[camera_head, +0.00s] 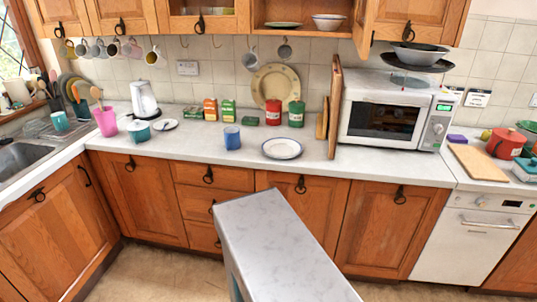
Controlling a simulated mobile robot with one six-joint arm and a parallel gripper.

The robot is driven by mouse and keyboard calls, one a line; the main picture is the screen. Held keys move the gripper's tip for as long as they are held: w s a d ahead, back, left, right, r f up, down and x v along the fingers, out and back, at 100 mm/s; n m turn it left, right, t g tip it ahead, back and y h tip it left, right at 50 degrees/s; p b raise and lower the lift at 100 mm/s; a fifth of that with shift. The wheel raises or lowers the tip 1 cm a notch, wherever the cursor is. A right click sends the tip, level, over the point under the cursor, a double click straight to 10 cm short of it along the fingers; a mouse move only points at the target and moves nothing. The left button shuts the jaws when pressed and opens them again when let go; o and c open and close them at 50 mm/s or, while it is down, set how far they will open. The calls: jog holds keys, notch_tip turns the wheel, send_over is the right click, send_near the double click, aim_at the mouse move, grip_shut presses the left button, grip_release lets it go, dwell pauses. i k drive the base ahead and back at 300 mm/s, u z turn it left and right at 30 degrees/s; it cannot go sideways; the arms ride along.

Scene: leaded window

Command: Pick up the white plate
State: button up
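A white plate (282,148) with a thin dark rim lies flat on the back counter, left of the microwave. It looks empty, and nothing covers it. A second pale plate (284,24) lies on the open upper shelf, beside stacked white bowls (328,22). A large cream patterned plate (276,86) stands upright against the tiled wall. My gripper is not in view.
A blue mug (232,137) stands left of the white plate. Red (273,112) and green (296,114) canisters stand behind it. An upright wooden board (335,107) and the microwave (388,117) are to its right. A narrow grey-topped unit (275,235) fills the foreground.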

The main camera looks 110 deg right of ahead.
aim_at(277, 147)
jog(key=u, duration=0.05)
jog(key=i, duration=0.15)
jog(key=u, duration=0.6)
jog(key=k, duration=0.15)
jog(key=z, duration=3.05)
jog(key=i, duration=1)
jog(key=z, duration=0.1)
jog(key=k, duration=0.25)
jog(key=z, duration=0.05)
